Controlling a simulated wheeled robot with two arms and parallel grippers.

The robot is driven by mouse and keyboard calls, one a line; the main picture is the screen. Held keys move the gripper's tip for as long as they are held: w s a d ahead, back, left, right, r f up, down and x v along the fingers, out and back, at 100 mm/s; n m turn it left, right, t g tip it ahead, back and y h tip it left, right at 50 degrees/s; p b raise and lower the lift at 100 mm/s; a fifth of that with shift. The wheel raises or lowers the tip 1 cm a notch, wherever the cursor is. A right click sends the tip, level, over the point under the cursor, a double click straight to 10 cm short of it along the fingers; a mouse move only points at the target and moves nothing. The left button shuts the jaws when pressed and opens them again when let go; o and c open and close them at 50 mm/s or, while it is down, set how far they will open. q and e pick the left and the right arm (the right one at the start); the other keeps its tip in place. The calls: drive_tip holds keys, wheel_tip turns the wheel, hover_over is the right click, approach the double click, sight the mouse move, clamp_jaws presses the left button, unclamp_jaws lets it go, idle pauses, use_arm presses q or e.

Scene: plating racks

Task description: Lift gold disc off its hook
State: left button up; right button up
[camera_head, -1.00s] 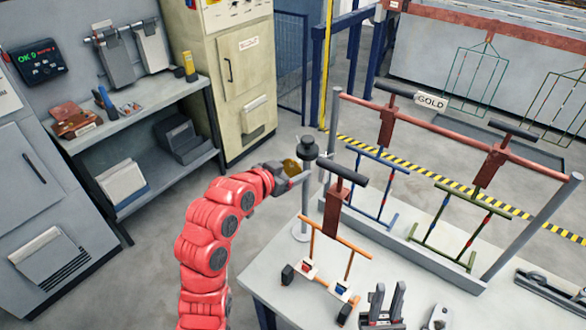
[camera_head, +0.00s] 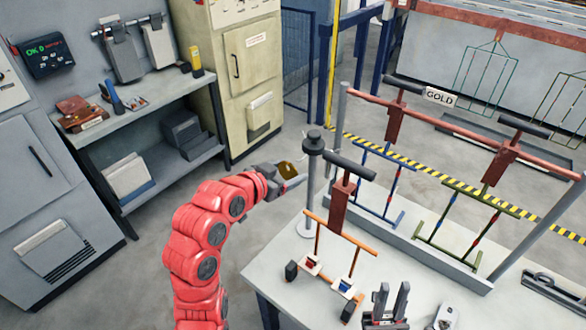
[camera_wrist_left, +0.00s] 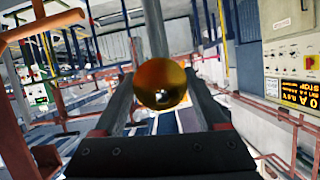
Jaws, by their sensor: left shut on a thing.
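The gold disc (camera_head: 286,170) is small and shiny in the head view, at the end of my red left arm. My left gripper (camera_head: 292,176) is shut on it. In the left wrist view the gold disc (camera_wrist_left: 162,82) sits between the two dark fingers. A grey post (camera_head: 309,190) with a black top stands just right of the disc, with a visible gap between them. No hook shows touching the disc; the hook itself is too small to make out. My right gripper (camera_head: 386,304) is at the bottom, its two dark fingers apart and empty.
A grey table (camera_head: 262,276) carries a rack frame (camera_head: 465,130) with hanging blue, green and orange racks. A shelf bench (camera_head: 140,115) and cream cabinet (camera_head: 245,70) stand at the left. Open floor lies left of the table.

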sight(286, 176)
use_arm(q)
drive_tip(key=shift+s+a+r+b, duration=0.25)
drive_tip(key=shift+s+a, duration=0.45)
drive_tip(key=shift+s, duration=0.3)
drive_tip(key=shift+s+a+r+b, duration=0.1)
drive_tip(key=shift+s+a+b, duration=0.1)
drive_tip(key=shift+s+a, duration=0.65)
drive_tip(key=shift+s+d, duration=0.1)
drive_tip(key=shift+s, duration=0.05)
